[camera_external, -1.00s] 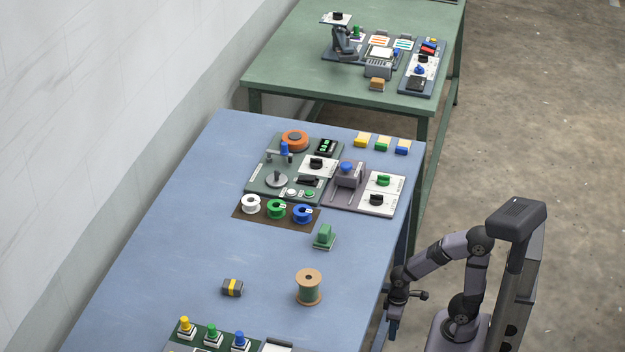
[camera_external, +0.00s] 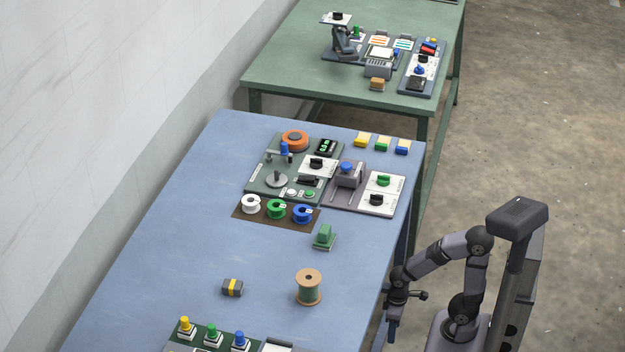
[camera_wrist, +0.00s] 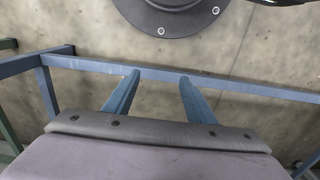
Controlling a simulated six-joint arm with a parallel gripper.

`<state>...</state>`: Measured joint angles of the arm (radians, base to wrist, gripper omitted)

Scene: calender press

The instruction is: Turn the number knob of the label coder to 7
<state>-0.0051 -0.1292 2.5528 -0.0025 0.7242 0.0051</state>
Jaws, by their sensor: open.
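No readable number marks show, so I cannot tell for certain which knob is the label coder's number knob. On the blue table, a purple-grey unit (camera_external: 343,198) has a blue-topped press (camera_external: 347,175), a green knob (camera_external: 383,180) and a black knob (camera_external: 376,199) on white plates. The dark green board to its left has another black knob (camera_external: 316,163) on a white plate. My gripper (camera_external: 393,331) hangs low beside the table's right edge, well away from these knobs. In the wrist view, its two blue fingers (camera_wrist: 158,88) are apart with nothing between them, above the floor.
The blue table (camera_external: 180,210) also bears a wooden spool (camera_external: 309,287), a green block (camera_external: 324,236), a black-yellow block (camera_external: 232,287) and several coloured reels. Its right edge lies beside my gripper. A green table (camera_external: 290,70) with other devices stands behind.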

